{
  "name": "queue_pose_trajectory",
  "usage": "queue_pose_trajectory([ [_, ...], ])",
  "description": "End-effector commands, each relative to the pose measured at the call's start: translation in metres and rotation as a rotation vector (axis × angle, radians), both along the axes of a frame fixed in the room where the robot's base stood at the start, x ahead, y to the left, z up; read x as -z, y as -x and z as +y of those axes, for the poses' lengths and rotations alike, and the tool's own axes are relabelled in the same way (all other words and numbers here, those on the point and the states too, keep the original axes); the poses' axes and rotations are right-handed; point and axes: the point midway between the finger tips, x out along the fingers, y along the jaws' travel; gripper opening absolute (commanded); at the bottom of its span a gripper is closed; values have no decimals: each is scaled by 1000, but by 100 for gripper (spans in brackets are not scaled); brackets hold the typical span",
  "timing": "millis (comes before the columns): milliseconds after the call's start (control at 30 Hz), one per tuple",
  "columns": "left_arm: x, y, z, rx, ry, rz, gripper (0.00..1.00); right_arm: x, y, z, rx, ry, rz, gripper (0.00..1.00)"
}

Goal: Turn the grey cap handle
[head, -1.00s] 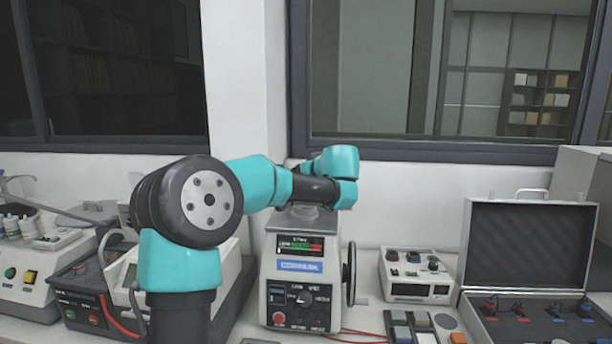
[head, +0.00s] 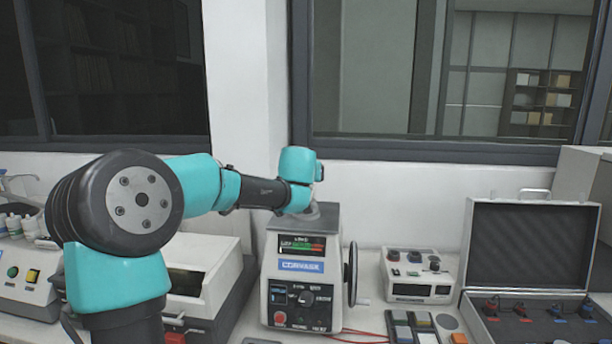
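The mounting press (head: 302,262) is a pale box with a dark display, a blue label and a black side handwheel (head: 351,273). A grey cap (head: 312,210) shows in part on its top, behind my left wrist. My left arm comes in from the left, and its teal wrist (head: 298,166) is above and just in front of the cap. The fingers of my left gripper are hidden behind the wrist, so I cannot see whether they touch the cap. My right gripper is not in view.
A small control box (head: 419,276) and an open grey case (head: 531,255) stand right of the press. A tray of coloured blocks (head: 411,327) and red cables (head: 357,334) lie in front. A white machine (head: 207,268) stands left of the press.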

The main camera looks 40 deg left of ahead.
Motion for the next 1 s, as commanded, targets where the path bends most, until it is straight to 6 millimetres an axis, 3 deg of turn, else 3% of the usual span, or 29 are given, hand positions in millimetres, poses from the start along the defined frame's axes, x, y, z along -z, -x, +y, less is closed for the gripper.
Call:
queue_pose_trajectory([
  [367, -3, 0, 1, 2, -3, -5, 59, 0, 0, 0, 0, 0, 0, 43],
  [400, -3, 0, 1, 2, -3, -5, 86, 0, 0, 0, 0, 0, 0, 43],
  [567, -2, 0, 1, 3, -2, -3, 100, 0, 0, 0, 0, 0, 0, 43],
  [1000, -6, 9, -7, 5, -2, -3, 100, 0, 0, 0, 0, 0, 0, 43],
])
